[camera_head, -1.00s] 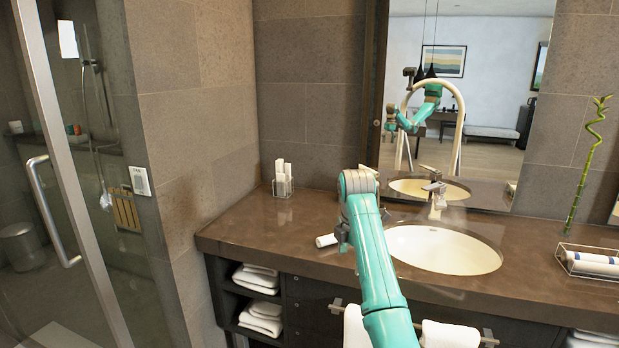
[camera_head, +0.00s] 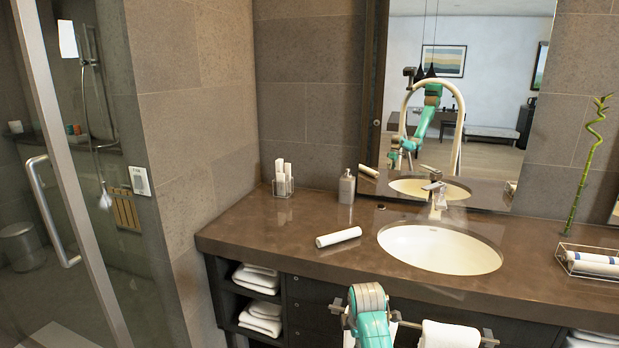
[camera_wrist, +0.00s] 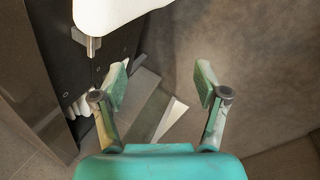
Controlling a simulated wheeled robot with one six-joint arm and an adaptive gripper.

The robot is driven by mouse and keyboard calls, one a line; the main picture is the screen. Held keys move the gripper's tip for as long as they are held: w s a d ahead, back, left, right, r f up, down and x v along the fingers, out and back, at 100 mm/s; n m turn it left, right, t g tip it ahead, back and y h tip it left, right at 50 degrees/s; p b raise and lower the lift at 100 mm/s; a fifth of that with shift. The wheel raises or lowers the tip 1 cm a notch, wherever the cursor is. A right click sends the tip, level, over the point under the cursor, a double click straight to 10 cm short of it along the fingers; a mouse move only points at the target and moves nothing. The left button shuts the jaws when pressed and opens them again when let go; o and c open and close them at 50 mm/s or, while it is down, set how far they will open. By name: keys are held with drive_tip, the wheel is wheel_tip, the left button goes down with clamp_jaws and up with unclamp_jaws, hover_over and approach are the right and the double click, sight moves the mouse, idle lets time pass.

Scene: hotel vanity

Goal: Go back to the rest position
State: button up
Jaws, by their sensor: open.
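My gripper (camera_wrist: 160,92) is open and empty in the wrist view, with its two fingers apart and the floor below them. In the head view my teal arm (camera_head: 369,312) is low in front of the vanity's front edge, and the gripper itself is out of sight there. In the wrist view a white towel (camera_wrist: 110,12) hangs at the top, close beyond the fingers, apart from them.
The brown counter (camera_head: 270,245) carries a white rolled tube (camera_head: 338,237), a grey soap bottle (camera_head: 346,187), a clear holder (camera_head: 283,186), the sink (camera_head: 440,249) and a wire tray (camera_head: 590,262). A towel rail with white towels (camera_head: 450,334) runs along the front. A glass door stands left.

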drive_tip(key=s+d+f+m+t, duration=0.2)
drive_tip(key=s+f+m, duration=0.1)
drive_tip(key=s+f, duration=0.7)
drive_tip(key=s+d+f+m+t, duration=0.1)
drive_tip(key=s+f+m+t, duration=0.15)
drive_tip(key=s+f, duration=0.7)
drive_tip(key=s+d+m, duration=0.1)
drive_tip(key=s+m, duration=0.3)
drive_tip(key=s, duration=0.9)
drive_tip(key=s+d+r+m+t, duration=0.1)
drive_tip(key=s+r+m+t, duration=0.1)
drive_tip(key=s+r, duration=0.5)
drive_tip(key=s+r+m+t, duration=0.1)
drive_tip(key=s+r+m, duration=0.15)
drive_tip(key=s, duration=0.85)
drive_tip(key=s+r+m+t, duration=0.1)
drive_tip(key=s+r+m, duration=0.1)
drive_tip(key=s+r, duration=0.4)
drive_tip(key=s+r+m+t, duration=0.2)
drive_tip(key=s+r, duration=0.4)
drive_tip(key=r, duration=0.5)
drive_tip(key=shift+s+d+m, duration=0.15)
drive_tip(key=shift+d+m, duration=0.15)
drive_tip(key=shift+m, duration=0.2)
